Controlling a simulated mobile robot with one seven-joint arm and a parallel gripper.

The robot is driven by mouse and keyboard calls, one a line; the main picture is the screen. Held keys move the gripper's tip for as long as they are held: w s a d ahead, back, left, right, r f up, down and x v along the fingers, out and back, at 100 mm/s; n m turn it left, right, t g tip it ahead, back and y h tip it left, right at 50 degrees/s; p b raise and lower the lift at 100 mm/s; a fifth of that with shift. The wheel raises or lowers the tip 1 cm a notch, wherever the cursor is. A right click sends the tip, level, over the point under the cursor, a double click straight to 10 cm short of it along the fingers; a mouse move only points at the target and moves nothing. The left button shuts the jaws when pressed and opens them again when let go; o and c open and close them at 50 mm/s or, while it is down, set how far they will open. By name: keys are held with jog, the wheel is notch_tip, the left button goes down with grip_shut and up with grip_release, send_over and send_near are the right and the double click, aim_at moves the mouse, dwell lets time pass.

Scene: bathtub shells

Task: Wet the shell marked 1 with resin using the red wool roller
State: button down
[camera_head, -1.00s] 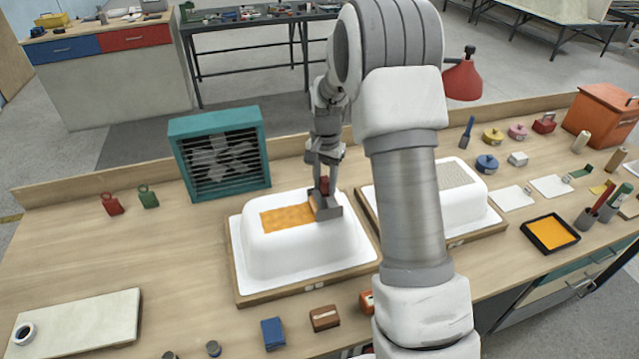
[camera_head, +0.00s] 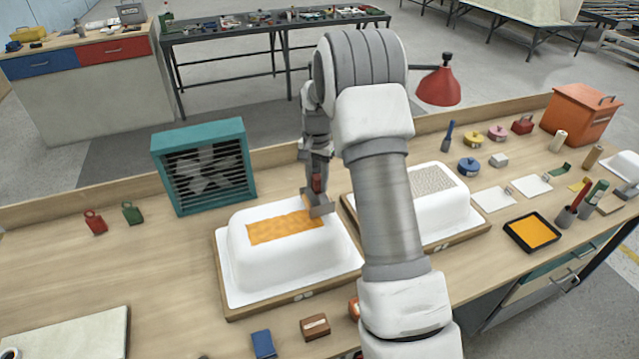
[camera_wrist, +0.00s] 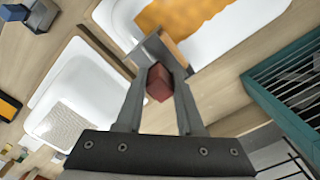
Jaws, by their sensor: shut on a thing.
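My gripper (camera_head: 317,178) is shut on the red handle of a roller (camera_wrist: 160,82). The roller's wide grey head (camera_head: 320,205) is at the right end of an orange wet patch (camera_head: 285,227) on top of the left white shell (camera_head: 280,262). The wrist view shows the head over the edge of the orange patch (camera_wrist: 180,14); contact cannot be told. The right white shell (camera_head: 440,225) has a dry-looking grey mat patch (camera_head: 425,190) and is partly behind my arm. Small plates on the shell bases are too small to read. The wool is hard to see.
A black-rimmed tray (camera_head: 516,240) of orange resin lies at the right. A teal fan (camera_head: 204,168) stands behind the left shell. Small blocks (camera_head: 315,327) lie in front of it. Tools, tins and an orange box (camera_head: 582,113) fill the right; the bench's left is mostly clear.

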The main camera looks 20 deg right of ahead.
jog(key=shift+w+f+p, duration=0.1)
jog(key=shift+w+p, duration=0.45)
jog(key=shift+w, duration=1.45)
jog(key=shift+s+a+b, duration=0.1)
jog(key=shift+a+b, duration=0.2)
jog(key=shift+a, duration=10.05)
notch_tip(320, 180, up, 6)
jog(key=p, duration=0.3)
jog(key=shift+p, duration=0.35)
jog(key=shift+f+b, duration=0.85)
jog(key=shift+f, duration=0.55)
